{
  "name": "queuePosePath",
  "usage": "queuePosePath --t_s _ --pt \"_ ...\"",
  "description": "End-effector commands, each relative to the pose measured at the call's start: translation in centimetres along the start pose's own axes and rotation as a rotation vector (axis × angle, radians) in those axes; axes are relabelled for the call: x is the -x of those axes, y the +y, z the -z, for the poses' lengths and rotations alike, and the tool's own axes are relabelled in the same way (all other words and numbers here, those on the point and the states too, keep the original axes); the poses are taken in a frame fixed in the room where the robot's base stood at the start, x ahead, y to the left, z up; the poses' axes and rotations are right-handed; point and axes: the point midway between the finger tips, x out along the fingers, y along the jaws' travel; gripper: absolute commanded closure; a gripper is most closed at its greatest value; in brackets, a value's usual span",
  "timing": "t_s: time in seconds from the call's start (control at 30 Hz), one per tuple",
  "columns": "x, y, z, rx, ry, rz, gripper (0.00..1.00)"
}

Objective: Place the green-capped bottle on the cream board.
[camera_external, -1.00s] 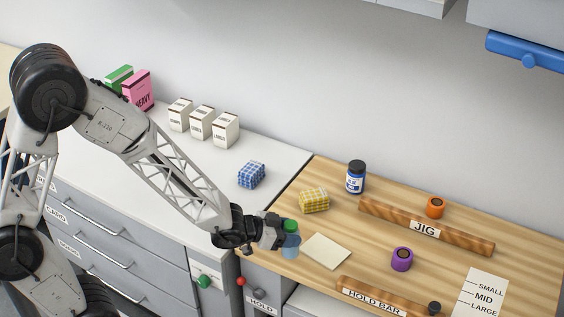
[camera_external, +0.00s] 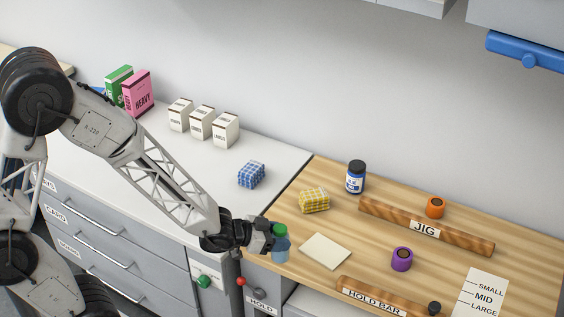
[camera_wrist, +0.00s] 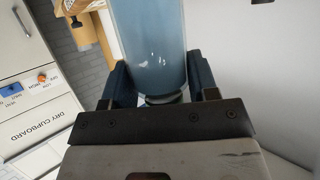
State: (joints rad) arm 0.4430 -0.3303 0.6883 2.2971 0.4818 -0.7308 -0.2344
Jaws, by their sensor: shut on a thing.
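The green-capped bottle (camera_external: 281,247) has a translucent blue body and a green cap. My gripper (camera_external: 268,236) is shut on it and holds it roughly upright at the left edge of the wooden worktop. In the wrist view the blue bottle body (camera_wrist: 150,45) stands between the two dark fingers of my gripper (camera_wrist: 160,88); its cap is not seen there. The cream board (camera_external: 325,251) lies flat and bare on the wooden worktop, to the right of the bottle and apart from it.
A yellow checked block (camera_external: 314,200) and a dark-capped blue jar (camera_external: 356,177) stand behind the board. The JIG bar (camera_external: 460,236), HOLD BAR (camera_external: 360,293) and purple cup (camera_external: 402,259) lie to its right. A blue checked block (camera_external: 251,174) sits on the white counter (camera_external: 200,165).

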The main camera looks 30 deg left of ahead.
Motion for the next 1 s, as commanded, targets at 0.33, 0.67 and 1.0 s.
queuePosePath --t_s 0.33,0.67,1.0 --pt "-4.2 -1.2 1.2 0.001 -0.001 0.000 0.76" --pt "-8.7 -2.4 2.5 0.000 -0.002 0.000 0.76" --pt "-12.9 -3.5 3.9 0.000 0.000 0.000 0.76"
